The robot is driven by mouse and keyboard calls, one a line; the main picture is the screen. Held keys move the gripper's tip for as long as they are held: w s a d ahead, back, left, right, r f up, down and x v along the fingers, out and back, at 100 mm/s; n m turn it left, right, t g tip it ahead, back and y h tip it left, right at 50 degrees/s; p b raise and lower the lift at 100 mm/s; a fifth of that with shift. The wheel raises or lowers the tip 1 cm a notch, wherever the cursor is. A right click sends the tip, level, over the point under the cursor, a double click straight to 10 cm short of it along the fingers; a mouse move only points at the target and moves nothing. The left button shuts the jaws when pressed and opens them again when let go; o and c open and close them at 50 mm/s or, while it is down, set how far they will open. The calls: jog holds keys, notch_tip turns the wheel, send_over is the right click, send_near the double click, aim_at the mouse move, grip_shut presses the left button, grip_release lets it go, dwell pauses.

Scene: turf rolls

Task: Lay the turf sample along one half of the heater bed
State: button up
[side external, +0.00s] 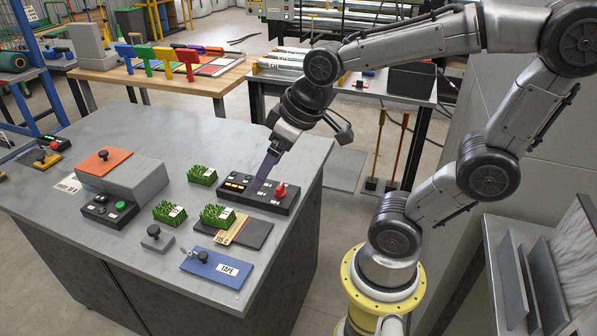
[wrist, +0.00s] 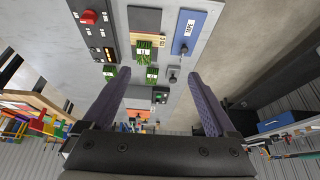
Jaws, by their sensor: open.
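Three small green turf pieces, each with a white label, are on the grey worktop: one at the back (side external: 202,175), one at the front left (side external: 168,213) and one at the front right (side external: 217,216). The front-right one is at the left end of a flat plate with a dark half (side external: 256,234) and a tan, lettered part (side external: 232,229); it seems to overlap the tan part. I take this plate for the heater bed. My gripper (side external: 257,187) is open and empty, pointing down above the worktop. Its two fingers (wrist: 158,74) show apart in the wrist view.
A black control box (side external: 258,196) with a red knob appears behind my fingertips. A blue TAPE plate (side external: 217,268), a small knobbed grey block (side external: 157,238), a button box (side external: 110,210) and a grey block with an orange top (side external: 122,178) stand nearby.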

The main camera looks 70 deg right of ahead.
jog(key=s, duration=0.8)
jog(key=shift+a+r, duration=0.3)
jog(key=shift+r, duration=0.1)
